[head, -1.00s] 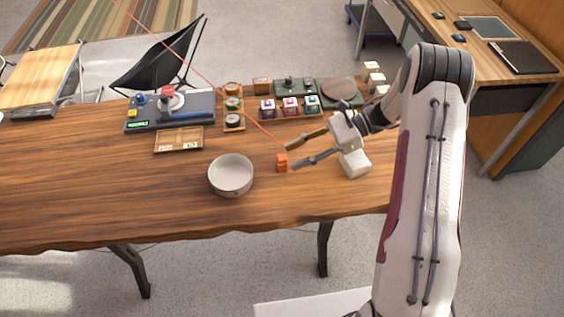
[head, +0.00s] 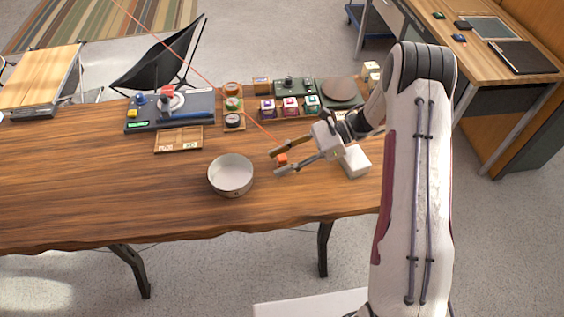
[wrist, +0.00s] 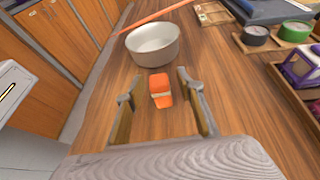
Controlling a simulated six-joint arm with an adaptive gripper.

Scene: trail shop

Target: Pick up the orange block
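The small orange block (head: 282,158) stands on the wooden table, just right of the round metal bowl. In the wrist view the orange block (wrist: 160,90) has a paler band across it and sits between the two fingers, with gaps on both sides. My gripper (head: 276,162) is open and reaches in from the right, its fingers on either side of the block. The near finger hides the block's lower part in the head view. In the wrist view my gripper (wrist: 155,88) shows both fingers apart and holding nothing.
The metal bowl (head: 231,174) is close to the left of the block. A white box (head: 354,161) lies under my wrist. A wooden tray (head: 179,139), small cubes (head: 290,107) and tins (head: 232,104) line the back. The table's left side is clear.

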